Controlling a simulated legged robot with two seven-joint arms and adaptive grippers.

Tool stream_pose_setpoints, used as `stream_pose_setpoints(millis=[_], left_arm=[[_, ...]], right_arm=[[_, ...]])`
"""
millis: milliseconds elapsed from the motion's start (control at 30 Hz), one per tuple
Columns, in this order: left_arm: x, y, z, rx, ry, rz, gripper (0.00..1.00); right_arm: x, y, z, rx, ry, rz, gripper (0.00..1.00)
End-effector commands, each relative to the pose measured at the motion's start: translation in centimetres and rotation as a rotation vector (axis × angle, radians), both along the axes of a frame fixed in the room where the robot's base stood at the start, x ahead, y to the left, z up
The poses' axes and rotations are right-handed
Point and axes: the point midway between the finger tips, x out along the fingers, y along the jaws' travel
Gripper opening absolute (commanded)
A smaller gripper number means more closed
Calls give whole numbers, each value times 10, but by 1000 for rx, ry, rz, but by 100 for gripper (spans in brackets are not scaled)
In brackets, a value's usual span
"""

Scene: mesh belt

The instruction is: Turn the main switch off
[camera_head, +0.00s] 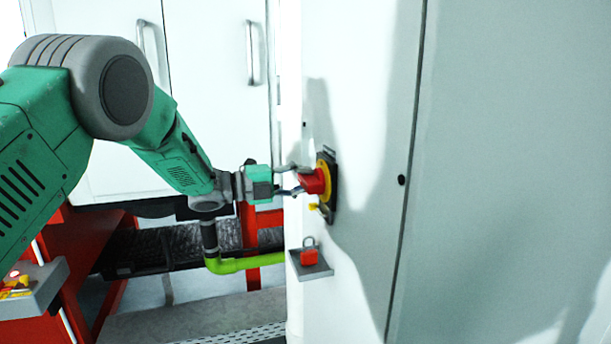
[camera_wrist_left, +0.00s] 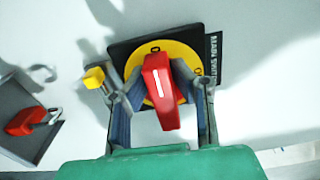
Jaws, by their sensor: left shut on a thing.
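The main switch sits on the pale cabinet wall, with a red handle (camera_head: 313,182) on a yellow disc (camera_head: 326,168) and black plate. In the left wrist view the red handle (camera_wrist_left: 161,92) carries a white line, and the yellow disc (camera_wrist_left: 187,58) shows marks I cannot fully read. A partly visible "MAIN SWITCH" label (camera_wrist_left: 212,52) is beside it. My left gripper (camera_head: 303,181) is at the switch, shut on the handle, with one finger on each side. The fingers (camera_wrist_left: 157,78) hide parts of the disc. My right gripper is not in view.
A small grey shelf (camera_head: 325,271) below the switch holds a red padlock (camera_head: 309,257). A yellow tab (camera_wrist_left: 94,77) sticks out beside the black plate. White cabinets (camera_head: 215,60) with handles stand behind, above a dark mesh belt (camera_head: 165,246) and red frame (camera_head: 75,252).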

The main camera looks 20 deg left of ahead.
Motion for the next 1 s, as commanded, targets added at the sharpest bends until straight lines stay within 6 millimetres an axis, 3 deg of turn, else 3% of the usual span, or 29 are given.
stream_pose_setpoints(millis=[33,600,633,667,1000], left_arm=[[-2,1,-8,1,24,0,0],[-2,1,-10,-16,50,0,0],[-2,1,-10,-16,50,0,27],[-2,1,-10,-16,50,0,37],[-2,1,-4,-19,39,1,40]], right_arm=[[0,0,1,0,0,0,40],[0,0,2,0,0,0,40],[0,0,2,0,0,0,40],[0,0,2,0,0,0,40],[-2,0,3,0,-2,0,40]])
